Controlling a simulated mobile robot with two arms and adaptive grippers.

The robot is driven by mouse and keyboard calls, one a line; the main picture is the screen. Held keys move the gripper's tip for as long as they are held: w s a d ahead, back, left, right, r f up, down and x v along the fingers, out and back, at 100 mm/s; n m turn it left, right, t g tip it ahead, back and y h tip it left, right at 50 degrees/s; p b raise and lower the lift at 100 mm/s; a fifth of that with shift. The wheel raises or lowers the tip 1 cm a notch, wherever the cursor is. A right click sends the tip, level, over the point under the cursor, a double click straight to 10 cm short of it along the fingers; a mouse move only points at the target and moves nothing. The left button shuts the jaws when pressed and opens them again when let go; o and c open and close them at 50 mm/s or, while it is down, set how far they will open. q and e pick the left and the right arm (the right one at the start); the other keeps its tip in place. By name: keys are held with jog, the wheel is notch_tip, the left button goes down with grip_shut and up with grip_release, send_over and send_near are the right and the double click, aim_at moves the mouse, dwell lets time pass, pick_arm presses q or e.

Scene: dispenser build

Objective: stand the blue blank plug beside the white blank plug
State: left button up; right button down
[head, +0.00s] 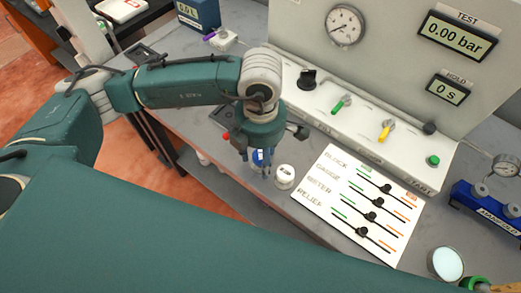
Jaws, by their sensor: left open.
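My left gripper (263,170) points down at the bench's front part, its fingers open around the blue blank plug (259,156). The plug is partly hidden by the fingers, and I cannot tell whether they touch it. The white blank plug (285,176) stands upright on the grey bench just right of the gripper, close to the blue one. My right gripper is not in view.
A white slider board (362,206) lies just right of the white plug. Behind stands a test panel (395,60) with a gauge, knobs and displays. A blue manifold (486,207) is at the right. The bench's front edge is close to the gripper.

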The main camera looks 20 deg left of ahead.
aim_at(261, 155)
pick_arm(q)
notch_tip(261, 155, up, 11)
jog(key=b, duration=0.3)
jog(key=shift+r, duration=0.65)
